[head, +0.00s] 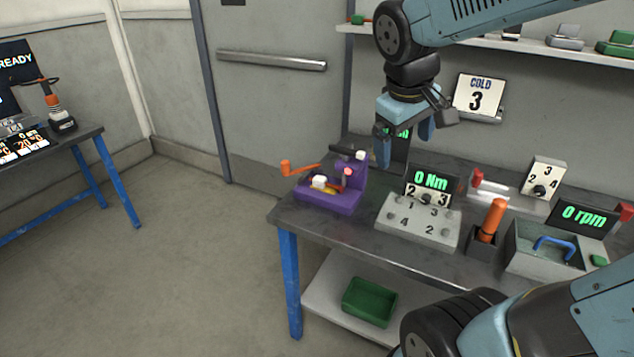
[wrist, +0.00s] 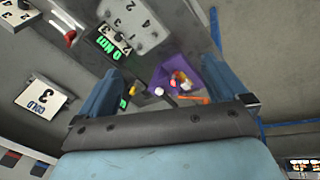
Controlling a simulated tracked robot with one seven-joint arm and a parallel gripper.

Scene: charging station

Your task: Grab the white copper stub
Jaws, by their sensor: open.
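A purple fixture (head: 330,196) stands at the left end of the workbench, with an orange handle (head: 300,168) on its left. Two small white pieces show there: a white block (head: 319,182) low at its front and a white end (head: 360,155) at its upper right. I cannot tell which is the copper stub. In the wrist view the purple fixture (wrist: 203,76) lies towards the right finger, and a white piece (wrist: 158,91) shows between the fingers. My gripper (head: 405,142) is open and empty, above the bench and right of the fixture.
A grey numbered block (head: 418,222) and a "0 Nm" display (head: 432,181) stand right of the fixture. Further right are an orange-handled tool (head: 492,220) and a grey box (head: 540,255) with a blue handle. A green bin (head: 369,302) sits on the lower shelf.

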